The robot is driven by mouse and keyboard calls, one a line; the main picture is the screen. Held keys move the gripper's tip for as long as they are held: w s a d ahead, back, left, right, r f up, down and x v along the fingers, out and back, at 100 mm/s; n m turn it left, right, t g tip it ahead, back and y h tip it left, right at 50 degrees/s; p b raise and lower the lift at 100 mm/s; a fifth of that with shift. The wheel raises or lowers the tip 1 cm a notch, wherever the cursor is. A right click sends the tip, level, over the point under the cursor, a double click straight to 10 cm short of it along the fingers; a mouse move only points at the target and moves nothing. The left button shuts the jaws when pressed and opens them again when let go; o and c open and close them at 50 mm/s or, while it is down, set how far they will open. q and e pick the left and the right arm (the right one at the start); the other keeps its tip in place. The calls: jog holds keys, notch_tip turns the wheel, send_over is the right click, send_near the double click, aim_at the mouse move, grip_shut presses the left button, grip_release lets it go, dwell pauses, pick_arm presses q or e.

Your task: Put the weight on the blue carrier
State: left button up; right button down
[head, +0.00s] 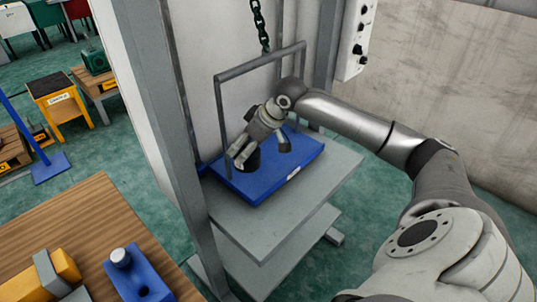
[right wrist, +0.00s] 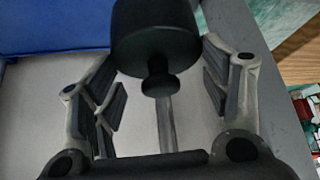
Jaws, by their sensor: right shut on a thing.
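The weight (head: 252,157) is a dark cylinder. My right gripper (head: 243,150) is shut on it, over the left part of the blue carrier. In the right wrist view the weight (right wrist: 155,35) has its small knob pointing towards the wrist, between the two fingers of the gripper (right wrist: 163,88). The blue carrier (head: 300,158) is a flat tray with a grey frame, hung on a chain. It also shows in the right wrist view (right wrist: 50,25). I cannot tell whether the weight touches the carrier. My left gripper is not in view.
The carrier is at a grey platform (head: 265,225) beside a grey post (head: 170,120). The carrier's frame (head: 220,125) stands close around my right gripper. A wooden table (head: 75,225) at lower left bears a blue block (head: 140,280) and a yellow part (head: 40,275).

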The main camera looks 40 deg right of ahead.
jog(key=shift+w+d+r, duration=0.3)
jog(key=shift+d+r, duration=0.15)
jog(key=shift+r, duration=0.2)
jog(key=shift+w+d, duration=0.1)
jog(key=shift+d, duration=0.2)
jog(key=shift+w+d+f+p, duration=0.2)
jog(key=shift+w+d+f, duration=0.75)
jog(key=shift+d+f, duration=1.15)
jog(key=shift+w+d+f+p, duration=0.2)
jog(key=shift+w+d+f, duration=0.7)
jog(key=shift+d+f, duration=1.2)
jog(key=shift+w+d+f+p, duration=0.2)
jog(key=shift+w+d+f, duration=0.75)
jog(key=shift+d+f, duration=1.15)
jog(key=c, duration=0.5)
grip_release()
jog(key=shift+s+a+f, duration=0.25)
jog(key=shift+f, duration=0.25)
jog(key=shift+c, duration=0.2)
jog(key=o, duration=0.4)
jog(key=shift+r, duration=0.15)
jog(key=shift+c, duration=0.2)
